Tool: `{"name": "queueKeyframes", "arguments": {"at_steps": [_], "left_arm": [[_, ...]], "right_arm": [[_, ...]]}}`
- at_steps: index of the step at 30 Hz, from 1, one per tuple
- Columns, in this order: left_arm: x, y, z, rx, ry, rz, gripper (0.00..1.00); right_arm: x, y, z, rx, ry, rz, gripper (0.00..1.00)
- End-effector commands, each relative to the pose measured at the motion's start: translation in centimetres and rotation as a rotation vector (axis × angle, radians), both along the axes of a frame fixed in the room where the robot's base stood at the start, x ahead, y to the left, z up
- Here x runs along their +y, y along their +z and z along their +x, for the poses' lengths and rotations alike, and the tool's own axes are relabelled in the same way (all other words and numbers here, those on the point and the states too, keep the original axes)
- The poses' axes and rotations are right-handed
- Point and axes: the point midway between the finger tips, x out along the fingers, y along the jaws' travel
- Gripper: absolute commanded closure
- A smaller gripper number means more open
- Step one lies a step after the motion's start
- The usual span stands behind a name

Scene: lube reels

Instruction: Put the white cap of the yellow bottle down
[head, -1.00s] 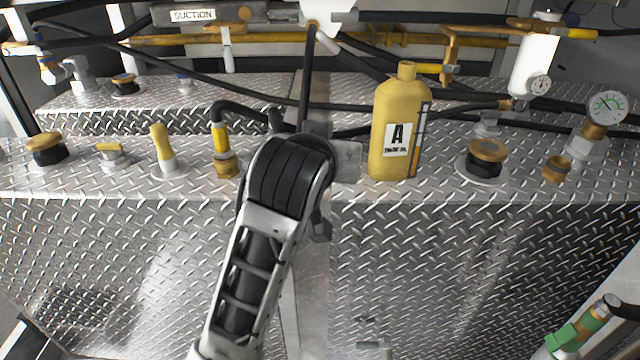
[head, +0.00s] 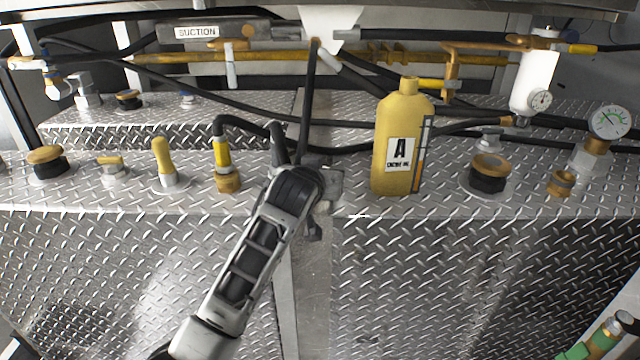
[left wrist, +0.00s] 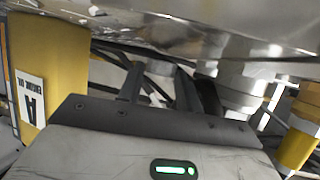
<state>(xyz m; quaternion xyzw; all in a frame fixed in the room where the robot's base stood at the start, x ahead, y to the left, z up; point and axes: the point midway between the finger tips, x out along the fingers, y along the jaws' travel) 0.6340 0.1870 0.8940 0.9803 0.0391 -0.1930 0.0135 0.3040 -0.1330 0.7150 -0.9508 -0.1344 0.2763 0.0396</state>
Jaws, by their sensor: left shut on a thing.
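The yellow bottle (head: 395,115) stands upright on the diamond-plate ledge, with an "A" label facing me and no cap on its neck. It also shows upside down at the left edge of the left wrist view (left wrist: 55,70). My left gripper (head: 328,190) is low at the front of the ledge, to the left of the bottle and apart from it. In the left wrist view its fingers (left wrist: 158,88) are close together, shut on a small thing. The white cap is mostly hidden by the fingers and wrist. My right gripper is out of view.
Yellow-topped fittings (head: 163,160) and a hose elbow (head: 225,165) stand on the ledge left of my gripper. A black-and-brass cap (head: 488,173) and a pressure gauge (head: 608,121) are at the right. Hoses and yellow pipes run behind. The ledge (head: 350,200) between gripper and bottle is bare.

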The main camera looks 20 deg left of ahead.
Motion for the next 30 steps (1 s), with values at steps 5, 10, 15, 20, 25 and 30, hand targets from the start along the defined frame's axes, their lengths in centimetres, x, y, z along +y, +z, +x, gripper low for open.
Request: {"name": "queueKeyframes", "arguments": {"at_steps": [5,10,15,20,25,30], "left_arm": [[0.0,-2.0,-0.1,0.001,0.000,0.002,0.86],[0.0,-1.9,-0.1,0.000,0.001,0.001,0.86],[0.0,-2.2,-0.1,0.001,0.001,0.001,0.57],[0.0,-2.2,-0.1,0.001,0.000,0.001,0.42],[0.0,-2.1,-0.1,0.001,0.000,0.001,0.42],[-0.1,-1.4,-1.0,0.000,-0.001,0.001,0.42]], "right_arm": [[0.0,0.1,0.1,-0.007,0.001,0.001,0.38],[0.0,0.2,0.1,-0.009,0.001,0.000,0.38],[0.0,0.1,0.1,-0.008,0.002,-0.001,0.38],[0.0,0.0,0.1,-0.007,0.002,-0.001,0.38],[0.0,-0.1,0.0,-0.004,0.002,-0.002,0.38],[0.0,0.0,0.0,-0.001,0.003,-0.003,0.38]]}}
